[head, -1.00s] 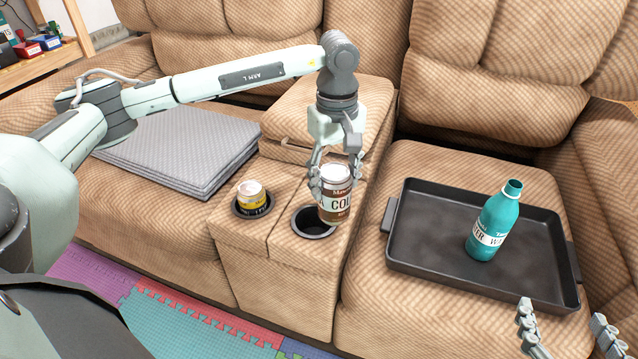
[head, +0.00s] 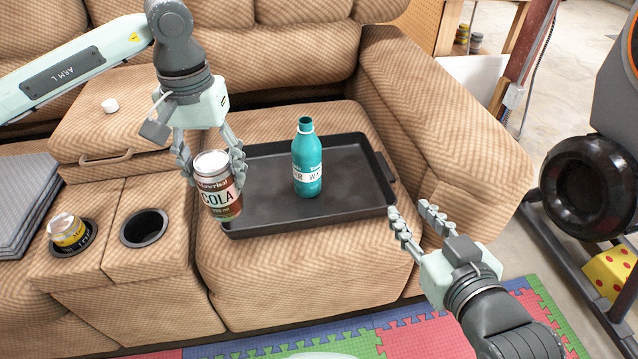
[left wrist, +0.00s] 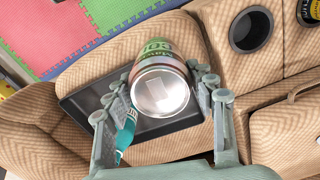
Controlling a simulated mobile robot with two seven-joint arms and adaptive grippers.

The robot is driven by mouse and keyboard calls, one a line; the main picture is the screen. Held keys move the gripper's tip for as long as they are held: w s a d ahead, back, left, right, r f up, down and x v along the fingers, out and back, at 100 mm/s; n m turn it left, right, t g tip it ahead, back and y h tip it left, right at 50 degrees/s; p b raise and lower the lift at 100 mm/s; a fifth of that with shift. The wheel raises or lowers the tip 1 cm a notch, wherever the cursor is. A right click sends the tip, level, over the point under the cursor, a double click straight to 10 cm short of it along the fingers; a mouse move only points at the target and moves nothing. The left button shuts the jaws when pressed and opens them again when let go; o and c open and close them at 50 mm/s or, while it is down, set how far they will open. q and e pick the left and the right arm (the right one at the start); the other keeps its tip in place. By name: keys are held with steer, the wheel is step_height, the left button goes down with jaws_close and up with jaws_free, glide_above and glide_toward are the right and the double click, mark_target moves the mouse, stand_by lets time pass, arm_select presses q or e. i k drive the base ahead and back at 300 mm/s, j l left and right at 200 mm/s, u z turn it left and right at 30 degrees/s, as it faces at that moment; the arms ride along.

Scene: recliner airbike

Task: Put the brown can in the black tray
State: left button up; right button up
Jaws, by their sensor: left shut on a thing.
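The brown can (head: 217,184), labelled COLA, is held upright with a slight tilt by my left gripper (head: 210,172). The can is in front of the left end of the black tray (head: 265,220) in the head view and hides part of its edge; it appears raised above the seat. In the left wrist view the can (left wrist: 160,85) shows its silver lid between the fingers. The black tray lies on the right seat with a teal bottle (head: 307,160) standing in it. My right gripper (head: 414,220) has its fingers apart and empty, near the tray's front right corner.
The console has an empty cup holder (head: 144,228) and another with a yellow-labelled can (head: 66,230). A small white object (head: 110,105) lies on the console lid. A folded grey blanket (head: 20,205) lies at the left. The tray has free room left and right of the bottle.

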mark_target(352, 178)
steer(key=l, duration=0.95)
steer(key=i+l, duration=0.1)
steer(key=l, duration=0.2)
steer(key=i+l, duration=0.1)
steer(key=l, duration=0.15)
steer(key=i+l, duration=0.1)
steer(key=l, duration=0.2)
steer(key=i, duration=0.3)
